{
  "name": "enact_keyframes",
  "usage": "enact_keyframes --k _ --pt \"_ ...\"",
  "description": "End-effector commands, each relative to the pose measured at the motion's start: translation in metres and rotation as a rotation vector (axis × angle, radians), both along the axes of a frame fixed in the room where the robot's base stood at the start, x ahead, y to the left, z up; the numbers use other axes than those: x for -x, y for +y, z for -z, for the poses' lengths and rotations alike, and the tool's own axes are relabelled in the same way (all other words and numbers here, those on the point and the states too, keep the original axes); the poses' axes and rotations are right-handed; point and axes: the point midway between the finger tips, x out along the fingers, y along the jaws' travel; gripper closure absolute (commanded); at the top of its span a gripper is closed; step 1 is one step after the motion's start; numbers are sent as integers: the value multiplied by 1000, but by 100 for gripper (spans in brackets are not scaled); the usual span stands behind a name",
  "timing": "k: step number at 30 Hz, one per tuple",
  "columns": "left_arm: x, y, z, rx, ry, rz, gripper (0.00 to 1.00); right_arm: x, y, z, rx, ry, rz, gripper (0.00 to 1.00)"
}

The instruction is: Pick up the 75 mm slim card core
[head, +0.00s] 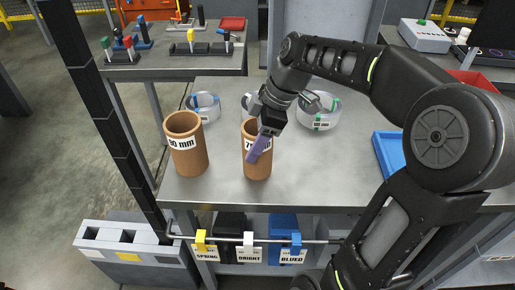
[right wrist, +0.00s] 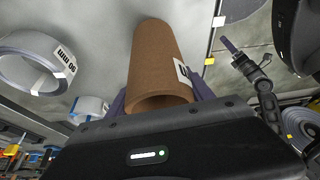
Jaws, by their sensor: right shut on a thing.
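The card core (head: 257,168) stands upright on the steel bench, a brown tube. Its label starts with 7; the rest is hidden behind a finger. My right gripper (head: 257,148) is at its upper part, shut on it, with a purple finger across its near side. In the right wrist view the core (right wrist: 157,60) lies between the purple fingers (right wrist: 158,105). A wider core (head: 186,150) labelled 90 mm stands to its left, apart. What looks like my left gripper (right wrist: 230,47) shows in the right wrist view; its opening cannot be told.
White coils (head: 319,113) and (head: 205,108) lie behind the cores. A blue tray (head: 388,155) is at the right. Yellow, white and blue tagged holders hang from a rail (head: 320,241) at the bench front. A second bench (head: 170,68) stands behind left. Bare bench top lies right of the core.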

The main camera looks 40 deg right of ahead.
Motion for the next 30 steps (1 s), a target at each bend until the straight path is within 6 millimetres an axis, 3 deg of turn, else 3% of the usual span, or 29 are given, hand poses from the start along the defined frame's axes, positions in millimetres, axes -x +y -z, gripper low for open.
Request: enact_keyframes --k 15,23,30 --pt "0 0 0 0 0 0 0 0 0 0 0 -1 0 92" --pt "0 0 0 0 0 0 0 -1 0 -2 0 -2 0 92" --pt "0 0 1 0 0 0 0 -1 0 -30 2 -5 -1 92"
